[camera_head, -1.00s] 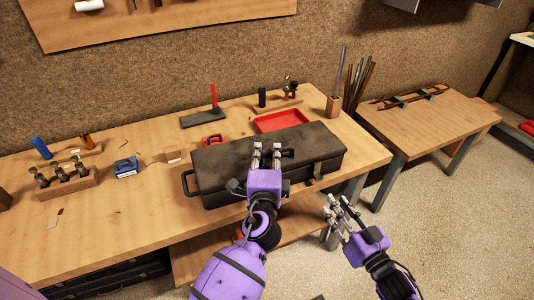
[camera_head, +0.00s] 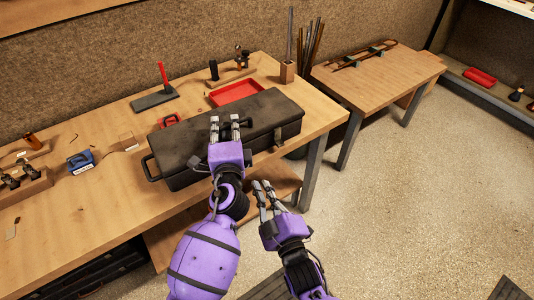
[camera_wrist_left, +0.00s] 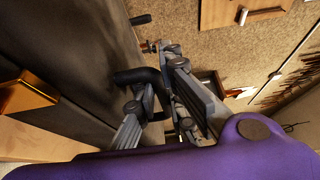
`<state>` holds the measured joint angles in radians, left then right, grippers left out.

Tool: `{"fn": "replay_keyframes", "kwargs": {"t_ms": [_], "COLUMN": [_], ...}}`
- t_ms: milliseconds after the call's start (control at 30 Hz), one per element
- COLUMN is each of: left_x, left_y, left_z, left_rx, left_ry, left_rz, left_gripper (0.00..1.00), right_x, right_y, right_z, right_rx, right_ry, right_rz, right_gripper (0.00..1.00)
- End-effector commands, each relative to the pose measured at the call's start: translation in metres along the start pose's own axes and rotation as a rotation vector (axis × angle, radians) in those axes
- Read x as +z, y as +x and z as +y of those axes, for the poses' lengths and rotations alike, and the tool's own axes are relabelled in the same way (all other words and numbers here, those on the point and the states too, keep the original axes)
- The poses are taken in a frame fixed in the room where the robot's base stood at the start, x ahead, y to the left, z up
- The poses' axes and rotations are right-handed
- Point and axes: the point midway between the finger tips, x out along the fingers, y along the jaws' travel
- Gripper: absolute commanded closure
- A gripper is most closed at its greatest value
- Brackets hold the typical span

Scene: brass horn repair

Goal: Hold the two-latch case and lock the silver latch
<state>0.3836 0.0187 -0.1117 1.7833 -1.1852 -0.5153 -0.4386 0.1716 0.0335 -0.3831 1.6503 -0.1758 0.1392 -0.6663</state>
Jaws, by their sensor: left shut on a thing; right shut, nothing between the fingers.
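The dark two-latch case (camera_head: 180,150) lies closed on the workbench, and its dark surface fills the left of the left wrist view (camera_wrist_left: 75,70). My left gripper (camera_head: 225,124) is above the case lid, shut on the black case handle (camera_wrist_left: 135,76). A brass-coloured latch (camera_wrist_left: 28,92) shows at the left of the wrist view. My right gripper (camera_head: 264,190) is shut and empty, in front of the bench and below the case.
The workbench (camera_head: 80,225) holds a red tray (camera_head: 236,91) behind the case, a red-handled tool (camera_head: 162,76) on a dark plate, and a blue box (camera_head: 81,160) at left. A side table (camera_head: 375,80) stands at right.

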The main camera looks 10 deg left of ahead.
Motion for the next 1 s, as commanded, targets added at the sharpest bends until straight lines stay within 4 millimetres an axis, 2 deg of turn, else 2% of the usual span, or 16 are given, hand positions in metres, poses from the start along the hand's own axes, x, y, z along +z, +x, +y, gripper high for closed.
{"fn": "replay_keyframes", "kwargs": {"t_ms": [200,400,600,867,1000], "left_x": [0.001,0.001,0.001,0.001,0.001], "left_y": [0.0,0.0,0.0,0.0,0.0], "left_z": [0.001,0.001,0.001,0.001,0.001], "left_rx": [0.001,0.001,0.0,0.0,0.0], "left_ry": [0.007,0.007,0.007,0.007,0.007], "left_rz": [-0.001,-0.002,-0.002,-0.002,-0.002], "left_gripper": [1.0,1.0,1.0,1.0,1.0], "right_x": [-0.006,-0.004,-0.004,-0.004,-0.004], "right_y": [0.004,0.004,0.004,0.004,0.011], "right_z": [0.007,0.007,0.006,0.006,0.006], "right_rx": [0.011,-0.003,-0.007,-0.007,-0.006], "right_ry": [-0.45,-0.717,-0.793,-0.792,-0.79], "right_rz": [-0.028,-0.036,-0.037,-0.036,-0.036], "right_gripper": [1.0,1.0,1.0,1.0,1.0]}}
